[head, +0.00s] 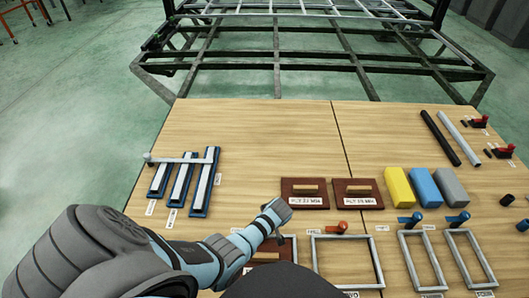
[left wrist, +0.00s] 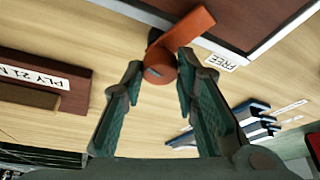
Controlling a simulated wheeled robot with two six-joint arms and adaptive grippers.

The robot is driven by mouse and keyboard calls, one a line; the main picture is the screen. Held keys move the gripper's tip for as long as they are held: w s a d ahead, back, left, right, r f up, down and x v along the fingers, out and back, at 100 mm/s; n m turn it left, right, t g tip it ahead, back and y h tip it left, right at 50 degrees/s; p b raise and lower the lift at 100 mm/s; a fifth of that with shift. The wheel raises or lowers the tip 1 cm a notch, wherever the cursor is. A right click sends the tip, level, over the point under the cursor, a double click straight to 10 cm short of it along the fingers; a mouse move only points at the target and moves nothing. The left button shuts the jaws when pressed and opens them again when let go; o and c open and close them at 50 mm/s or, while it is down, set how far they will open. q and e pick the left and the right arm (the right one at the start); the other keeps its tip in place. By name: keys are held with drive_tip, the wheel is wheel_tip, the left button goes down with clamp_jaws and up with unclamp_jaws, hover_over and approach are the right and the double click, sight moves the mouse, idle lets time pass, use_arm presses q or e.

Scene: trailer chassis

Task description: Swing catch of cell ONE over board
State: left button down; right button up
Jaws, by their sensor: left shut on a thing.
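My left gripper (head: 282,236) is at the near edge of the boards, beside the leftmost grey-framed cell with a brown board (head: 283,250). In the left wrist view my left gripper (left wrist: 160,66) is shut around the round part of an orange-red catch (left wrist: 160,72). The catch's flat bar (left wrist: 193,27) points toward the cell's grey rim (left wrist: 238,57) and overlaps it in the picture; I cannot tell how far it lies over the dark red board (left wrist: 232,14). A FREE label (left wrist: 216,62) lies beside it. My forearm hides much of this cell in the head view. My right gripper is not in view.
An empty frame with a red catch (head: 342,227) stands to the right, then two frames with blue catches (head: 410,219). Two brown labelled boards (head: 305,201) lie behind. Blue-and-white strips (head: 181,181) lie left; yellow, blue and grey blocks (head: 398,187) lie right.

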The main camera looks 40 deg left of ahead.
use_arm(q)
drive_tip(key=shift+w+n+g+b, duration=0.1)
drive_tip(key=shift+n+g+b, duration=0.2)
drive_tip(key=shift+n, duration=0.5)
drive_tip(key=shift+n+b, duration=0.3)
drive_tip(key=shift+n, duration=0.3)
drive_tip(key=shift+n+g+y, duration=0.3)
drive_tip(key=shift+n+g, duration=0.1)
drive_tip(key=shift+n, duration=0.1)
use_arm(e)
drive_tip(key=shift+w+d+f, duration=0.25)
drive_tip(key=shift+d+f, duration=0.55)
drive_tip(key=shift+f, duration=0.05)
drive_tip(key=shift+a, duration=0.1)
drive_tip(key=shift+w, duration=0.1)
use_arm(q)
drive_tip(key=c, duration=1.3)
unclamp_jaws()
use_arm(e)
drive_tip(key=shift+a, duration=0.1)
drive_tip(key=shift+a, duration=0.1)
